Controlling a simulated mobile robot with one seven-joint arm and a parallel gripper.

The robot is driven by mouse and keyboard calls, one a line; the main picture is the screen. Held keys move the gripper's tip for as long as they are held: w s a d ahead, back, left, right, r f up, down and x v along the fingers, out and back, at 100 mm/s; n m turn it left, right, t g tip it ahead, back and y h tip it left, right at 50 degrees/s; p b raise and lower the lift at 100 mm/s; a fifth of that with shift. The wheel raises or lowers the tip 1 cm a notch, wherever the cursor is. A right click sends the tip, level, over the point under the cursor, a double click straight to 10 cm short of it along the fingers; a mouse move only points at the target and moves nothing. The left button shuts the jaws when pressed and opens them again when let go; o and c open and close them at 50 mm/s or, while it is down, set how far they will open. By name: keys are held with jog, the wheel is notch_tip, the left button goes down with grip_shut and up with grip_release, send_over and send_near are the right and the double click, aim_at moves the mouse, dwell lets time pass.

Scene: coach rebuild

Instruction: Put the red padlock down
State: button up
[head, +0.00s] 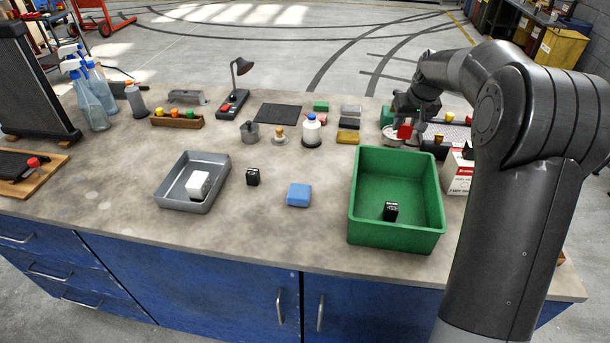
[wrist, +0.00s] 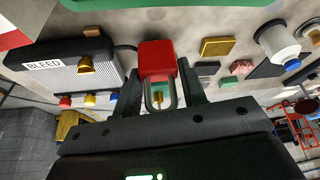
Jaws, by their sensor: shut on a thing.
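The red padlock (head: 405,131) is between the fingers of my gripper (head: 408,122), near the back right of the bench in the head view. In the wrist view the red body of the padlock (wrist: 157,58) sits between the two fingertips (wrist: 157,78), with its metal shackle towards the palm. My gripper is shut on it. It appears held above the worktop (head: 300,240); the gap beneath is hard to judge.
A green bin (head: 375,237) with a black box (head: 390,211) inside stands in front of the gripper. A device marked BLEED (wrist: 65,68) is beside the padlock in the wrist view. A white bottle (head: 311,132) stands further left. Bare worktop lies around a blue block (head: 299,195).

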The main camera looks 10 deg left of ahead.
jog(key=s+a+n+g+y, duration=0.25)
jog(key=s+a+n, duration=0.65)
jog(key=s+a, duration=1.8)
jog(key=shift+t, duration=0.45)
jog(key=s+a+f, duration=0.1)
jog(key=a+f, duration=0.1)
jog(key=a, duration=0.1)
jog(key=a+f, duration=0.2)
jog(key=a, duration=0.1)
jog(key=s+a+f, duration=0.1)
jog(key=a+f, duration=0.1)
jog(key=a, duration=0.1)
jog(key=shift+s+a+f, duration=0.15)
jog(key=shift+s+f, duration=0.05)
jog(key=shift+s, duration=0.1)
jog(key=shift+a+f, duration=0.3)
jog(key=shift+a, duration=0.1)
jog(key=shift+f, duration=1.9)
jog(key=shift+f, duration=0.15)
jog(key=o, duration=1)
